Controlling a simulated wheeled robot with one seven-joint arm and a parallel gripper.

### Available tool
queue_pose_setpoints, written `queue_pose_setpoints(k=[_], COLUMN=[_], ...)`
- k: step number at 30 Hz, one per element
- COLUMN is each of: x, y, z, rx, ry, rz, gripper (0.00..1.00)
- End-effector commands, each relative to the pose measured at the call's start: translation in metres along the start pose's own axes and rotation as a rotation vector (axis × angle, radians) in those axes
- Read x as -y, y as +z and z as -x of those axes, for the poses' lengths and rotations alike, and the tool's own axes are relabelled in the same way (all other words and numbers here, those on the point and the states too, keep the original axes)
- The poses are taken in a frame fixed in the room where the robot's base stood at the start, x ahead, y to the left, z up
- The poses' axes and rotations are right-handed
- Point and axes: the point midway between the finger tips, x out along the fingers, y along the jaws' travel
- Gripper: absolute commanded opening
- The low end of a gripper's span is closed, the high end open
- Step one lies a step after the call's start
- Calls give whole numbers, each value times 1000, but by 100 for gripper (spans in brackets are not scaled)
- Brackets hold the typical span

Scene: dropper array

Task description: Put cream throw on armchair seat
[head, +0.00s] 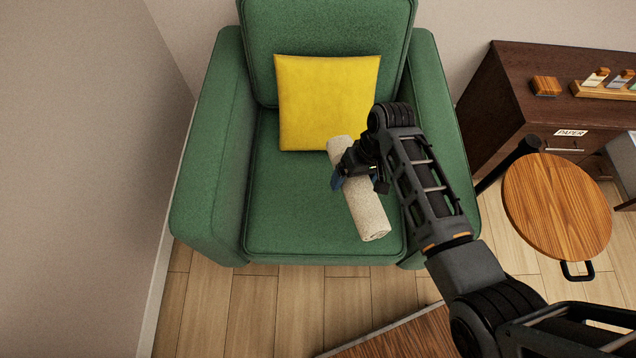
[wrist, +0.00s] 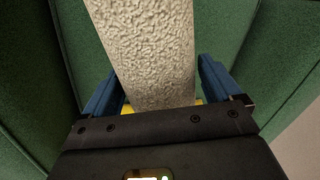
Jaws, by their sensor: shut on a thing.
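The cream throw (head: 366,212) is a rolled, textured cylinder over the green armchair seat (head: 290,215) in the head view. My gripper (head: 358,182) is shut on the throw around its middle. In the wrist view the throw (wrist: 150,50) lies between the two blue fingers (wrist: 160,88). The roll slants from the yellow cushion toward the seat's front edge. Whether it touches the seat or hangs just above it, I cannot tell. My wrist hides part of the roll.
A yellow cushion (head: 325,100) leans on the armchair's backrest. The left part of the seat is clear. Armrests (head: 208,150) rise on both sides. A round wooden side table (head: 557,208) and a dark cabinet (head: 510,110) stand at the right.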

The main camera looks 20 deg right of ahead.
Motion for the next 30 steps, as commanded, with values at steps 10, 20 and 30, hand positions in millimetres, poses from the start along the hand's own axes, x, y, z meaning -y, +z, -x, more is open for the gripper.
queue_pose_setpoints(k=[10, 20, 30], x=[-26, -33, -41], y=[-27, -30, -30], z=[-40, -60, -92], rx=[-70, -76, -77], ry=[2, 2, 2], rz=[-267, -328, -325], gripper=[53, 52, 52])
